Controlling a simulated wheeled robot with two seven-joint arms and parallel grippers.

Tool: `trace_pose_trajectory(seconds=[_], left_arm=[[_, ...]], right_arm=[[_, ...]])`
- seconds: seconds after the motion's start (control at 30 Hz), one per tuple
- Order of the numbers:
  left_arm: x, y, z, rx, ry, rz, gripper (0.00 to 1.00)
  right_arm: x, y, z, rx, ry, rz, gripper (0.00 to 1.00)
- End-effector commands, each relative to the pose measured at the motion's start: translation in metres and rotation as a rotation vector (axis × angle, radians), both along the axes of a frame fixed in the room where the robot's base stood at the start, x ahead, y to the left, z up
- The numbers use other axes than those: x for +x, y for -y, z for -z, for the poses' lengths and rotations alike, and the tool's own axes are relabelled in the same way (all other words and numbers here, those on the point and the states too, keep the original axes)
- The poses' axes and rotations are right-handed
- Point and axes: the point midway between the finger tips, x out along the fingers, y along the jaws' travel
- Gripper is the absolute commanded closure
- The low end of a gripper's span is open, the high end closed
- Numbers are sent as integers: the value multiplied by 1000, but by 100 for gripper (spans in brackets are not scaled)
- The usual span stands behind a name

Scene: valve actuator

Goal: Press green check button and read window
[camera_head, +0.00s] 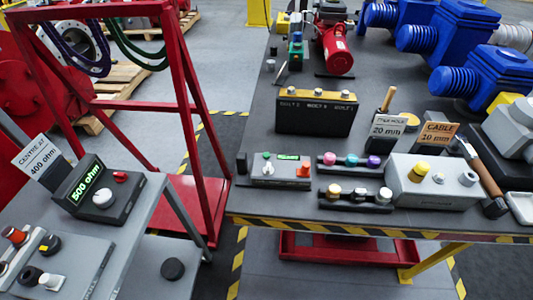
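A grey box (283,181) stands near the front left edge of the dark table. On its top are a small green button (266,155), a lit green window (288,157), a white knob (268,169) and a red-orange knob (304,169). The window's text is too small to read. On the left bench a black meter (128,199) has a lit green display (84,187) reading "500 ohm", a white knob (103,198) and a red button (120,177). A card (38,156) behind it reads "CENTRE AT 400 ohm". Neither gripper is in view.
Right of the grey box are racks of coloured knobs (350,161), a larger box with a yellow button (422,168), a hammer (487,180) and two cards (440,134). A black block (316,115) stands behind. A red frame (190,80) rises between bench and table.

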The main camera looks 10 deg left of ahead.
Motion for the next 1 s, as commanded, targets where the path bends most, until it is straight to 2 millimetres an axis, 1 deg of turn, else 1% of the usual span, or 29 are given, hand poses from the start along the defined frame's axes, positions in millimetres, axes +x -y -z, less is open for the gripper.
trace_pose_trajectory(seconds=[0.03,0.07,1.0], left_arm=[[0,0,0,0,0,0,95],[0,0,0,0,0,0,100],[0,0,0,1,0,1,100]], right_arm=[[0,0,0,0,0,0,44],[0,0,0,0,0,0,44],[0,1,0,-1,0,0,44]])
